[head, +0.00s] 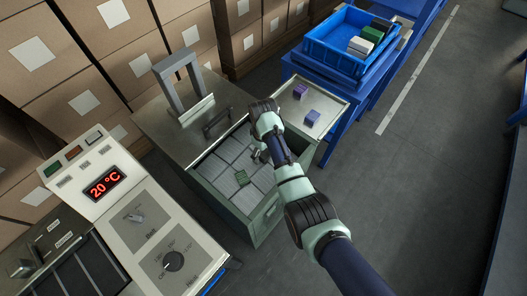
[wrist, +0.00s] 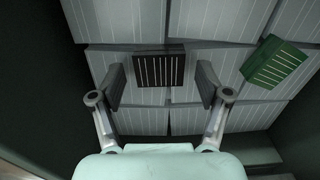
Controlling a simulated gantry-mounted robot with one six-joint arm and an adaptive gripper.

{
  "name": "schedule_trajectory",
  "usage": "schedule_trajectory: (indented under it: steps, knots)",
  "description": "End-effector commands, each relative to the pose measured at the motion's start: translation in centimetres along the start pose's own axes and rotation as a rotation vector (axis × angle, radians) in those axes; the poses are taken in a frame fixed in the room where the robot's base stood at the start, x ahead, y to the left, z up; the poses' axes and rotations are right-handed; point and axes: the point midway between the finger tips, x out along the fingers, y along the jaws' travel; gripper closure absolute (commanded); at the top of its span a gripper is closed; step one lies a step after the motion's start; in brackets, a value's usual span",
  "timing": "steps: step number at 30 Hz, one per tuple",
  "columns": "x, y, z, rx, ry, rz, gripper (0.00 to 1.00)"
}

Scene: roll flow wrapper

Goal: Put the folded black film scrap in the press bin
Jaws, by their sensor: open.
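The folded black film scrap (wrist: 160,68), dark with pale stripes, lies on grey striped packs (wrist: 215,120) inside a deep green-grey bin (head: 258,229). My gripper (head: 259,156) reaches down into this bin. In the wrist view my gripper (wrist: 160,84) is open, with one finger on each side of the black scrap and visible gaps between. In the head view the arm hides the scrap. I cannot tell which container is the press bin.
A blue crate (head: 334,60) holds black, green and white packs at the upper right. A metal tray (head: 323,128) beside the bin carries two purple blocks (head: 312,117). A control panel (head: 150,215) reading 20 °C stands left. A metal frame (head: 176,82) rises behind the bin.

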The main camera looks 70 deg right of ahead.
Motion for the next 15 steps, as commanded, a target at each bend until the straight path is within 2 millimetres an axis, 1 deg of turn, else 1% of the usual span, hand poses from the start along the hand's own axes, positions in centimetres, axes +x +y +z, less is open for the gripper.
schedule_trajectory:
  steps: [2,5,9,12,15]
  knots:
    - [-0.8,0.0,-0.1,0.000,0.002,0.001,0.24]
    - [-2.9,0.0,-0.1,0.000,0.002,0.001,0.24]
    - [-6.7,0.1,-0.1,0.000,0.003,0.002,0.24]
    - [-9.1,0.1,-0.1,0.000,0.003,0.002,0.24]
    - [-10.9,0.0,-0.1,0.000,0.002,0.001,0.24]
